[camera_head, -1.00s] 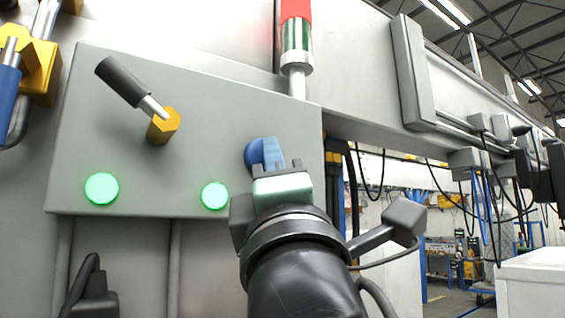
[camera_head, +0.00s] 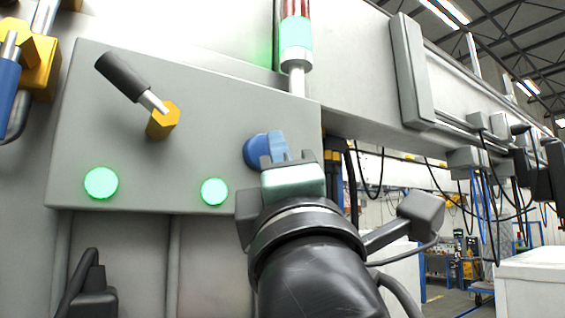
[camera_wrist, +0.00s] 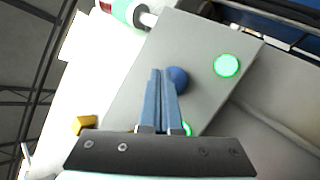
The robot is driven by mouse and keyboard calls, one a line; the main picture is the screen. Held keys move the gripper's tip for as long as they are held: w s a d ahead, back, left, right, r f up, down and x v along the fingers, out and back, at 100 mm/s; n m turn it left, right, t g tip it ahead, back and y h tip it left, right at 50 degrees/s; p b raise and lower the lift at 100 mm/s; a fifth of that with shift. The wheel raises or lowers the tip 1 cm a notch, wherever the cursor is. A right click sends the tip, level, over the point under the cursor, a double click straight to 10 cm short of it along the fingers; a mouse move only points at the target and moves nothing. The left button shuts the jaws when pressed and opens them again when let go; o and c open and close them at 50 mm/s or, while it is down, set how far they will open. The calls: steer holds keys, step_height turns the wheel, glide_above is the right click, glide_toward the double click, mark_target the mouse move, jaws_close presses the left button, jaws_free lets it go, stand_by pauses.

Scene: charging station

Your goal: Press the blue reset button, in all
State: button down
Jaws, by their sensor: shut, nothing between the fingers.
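The round blue reset button (camera_head: 254,150) is on the right part of the grey control panel (camera_head: 210,110) in the head view. My gripper (camera_head: 278,138) is in front of it, slightly to its right, and its blue fingers hide part of the button. In the wrist view the blue button (camera_wrist: 179,78) shows just right of the fingertips of my gripper (camera_wrist: 162,72). The fingers are shut with nothing between them. I cannot tell whether the fingertips touch the button. The light tower (camera_head: 297,38) above the panel glows green, and its red part is dark.
A lever on a yellow hex base (camera_head: 163,124) sits at the panel's upper left. Two lit green round buttons, one at the left (camera_head: 101,183) and one nearer the middle (camera_head: 214,191), sit along its lower edge. A blue and yellow connector (camera_head: 38,62) hangs at far left.

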steer(key=s+d, duration=0.1)
steer(key=s, duration=0.1)
steer(key=s+d, duration=0.2)
steer(key=shift+b, duration=0.4)
stand_by(0.9)
steer(key=s+f+m+h+b, duration=0.1)
steer(key=f+m+h+b, duration=0.1)
steer(key=f+m, duration=0.5)
steer(key=s+f+m+t+h+b, duration=0.1)
steer(key=s+f+m+h+b, duration=0.1)
steer(key=f+m+b, duration=0.3)
steer(key=s+f+m+h+b, duration=0.1)
steer(key=f+m+b, duration=0.3)
steer(key=f+m, duration=0.5)
steer(key=shift+s+a+f+m+t+h, duration=0.35)
steer(key=shift+s+m, duration=0.25)
steer(key=shift+m, duration=0.4)
steer(key=shift+d+r, duration=0.1)
